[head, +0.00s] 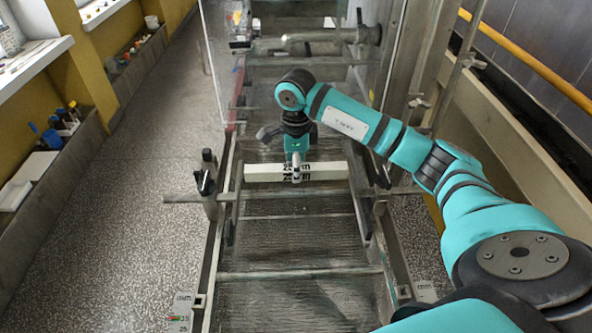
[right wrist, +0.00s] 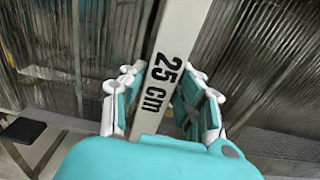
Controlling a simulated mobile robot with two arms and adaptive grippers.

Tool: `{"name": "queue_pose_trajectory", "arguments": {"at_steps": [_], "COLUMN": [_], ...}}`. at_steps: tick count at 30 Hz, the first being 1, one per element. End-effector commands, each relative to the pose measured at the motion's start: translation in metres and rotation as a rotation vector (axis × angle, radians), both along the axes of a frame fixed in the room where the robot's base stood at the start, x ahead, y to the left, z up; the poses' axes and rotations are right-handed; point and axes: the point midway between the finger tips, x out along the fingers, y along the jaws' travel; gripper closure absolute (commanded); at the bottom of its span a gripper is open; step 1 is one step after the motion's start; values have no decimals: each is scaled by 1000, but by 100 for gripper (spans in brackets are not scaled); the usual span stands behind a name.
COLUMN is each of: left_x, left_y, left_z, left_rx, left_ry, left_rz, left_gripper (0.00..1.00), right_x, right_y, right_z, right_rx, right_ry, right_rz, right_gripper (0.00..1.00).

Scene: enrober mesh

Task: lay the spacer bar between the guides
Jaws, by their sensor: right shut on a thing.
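The spacer bar (head: 325,170) is a white square bar marked "25 cm". In the head view it lies level across the mesh belt, between the two side guides, the left guide (head: 222,235) and the right guide (head: 362,205). My right gripper (head: 296,176) is over the bar's middle and shut on it. In the right wrist view the bar (right wrist: 182,35) runs between the two fingers (right wrist: 152,100). I cannot tell whether the bar touches the mesh or hangs just above it. My left gripper is not in view.
The wire mesh belt (head: 300,243) runs away from me, with a cross rod (head: 300,273) nearer. Black clamp knobs (head: 205,180) stand at the left rail. A clear panel (head: 222,70) and a machine frame stand farther back. Speckled floor (head: 130,220) is free on the left.

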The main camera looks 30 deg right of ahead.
Motion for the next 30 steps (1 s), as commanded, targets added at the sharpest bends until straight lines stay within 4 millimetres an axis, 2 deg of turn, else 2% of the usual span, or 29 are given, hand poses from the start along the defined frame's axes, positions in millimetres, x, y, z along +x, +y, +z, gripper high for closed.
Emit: {"name": "queue_pose_trajectory", "arguments": {"at_steps": [4,14,15,19,20,30], "left_x": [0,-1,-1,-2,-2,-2], "left_y": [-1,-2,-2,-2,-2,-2], "left_z": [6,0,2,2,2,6], "left_rx": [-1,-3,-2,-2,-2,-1], "left_ry": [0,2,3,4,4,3], "left_rz": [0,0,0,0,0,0], "left_gripper": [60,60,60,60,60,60], "right_x": [0,0,0,0,0,0], "right_y": [0,0,0,0,0,0], "right_z": [-16,-21,-20,-20,-20,-14], "right_rx": [0,-1,-1,0,0,-1], "right_ry": [0,-1,-1,0,0,-1], "right_rz": [0,1,1,1,1,1], "right_gripper": [100,100,67,50,48,48]}}
